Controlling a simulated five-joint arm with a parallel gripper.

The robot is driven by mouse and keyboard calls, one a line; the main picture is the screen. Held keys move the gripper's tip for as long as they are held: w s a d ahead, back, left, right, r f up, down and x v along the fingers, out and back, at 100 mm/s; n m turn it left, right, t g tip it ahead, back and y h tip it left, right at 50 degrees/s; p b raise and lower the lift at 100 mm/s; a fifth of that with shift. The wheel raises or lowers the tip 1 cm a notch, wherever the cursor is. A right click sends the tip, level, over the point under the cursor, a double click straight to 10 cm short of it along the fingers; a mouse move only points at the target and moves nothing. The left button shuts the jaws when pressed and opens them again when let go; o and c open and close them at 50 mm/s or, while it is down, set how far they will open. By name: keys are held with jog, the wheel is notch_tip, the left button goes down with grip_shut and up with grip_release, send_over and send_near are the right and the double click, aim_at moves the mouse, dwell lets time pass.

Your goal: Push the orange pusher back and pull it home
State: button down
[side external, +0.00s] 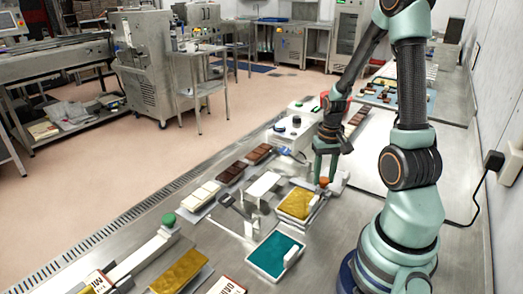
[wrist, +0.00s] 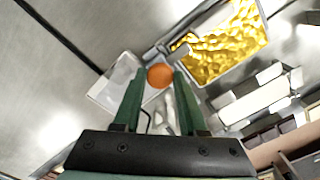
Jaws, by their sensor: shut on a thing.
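The orange pusher shows as a round orange knob (side external: 324,181) beside the gold-filled tray (side external: 298,205) in the side view. In the wrist view the knob (wrist: 160,76) sits between the tips of my two green fingers. My gripper (side external: 322,175) points down at the knob and is shut on it; the gripper also shows in the wrist view (wrist: 156,76). The gold tray (wrist: 228,42) lies just up and right of the knob there. The fingers hide part of the pusher's body, so its exact travel position is unclear.
A teal tray (side external: 276,255) lies nearer the camera. A pusher with a green knob (side external: 169,219) stands at the left. Chocolate bars (side external: 232,174) lie along the line behind the gold tray. A white control box (side external: 291,132) stands at the back. Bare metal bench shows between them.

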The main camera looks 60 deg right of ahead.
jog(key=shift+w, duration=0.1)
jog(key=w, duration=0.9)
jog(key=shift+r, duration=0.1)
jog(key=shift+c, duration=2.2)
grip_release()
jog(key=shift+s, duration=0.1)
jog(key=shift+r, duration=0.1)
notch_tip(320, 180, up, 12)
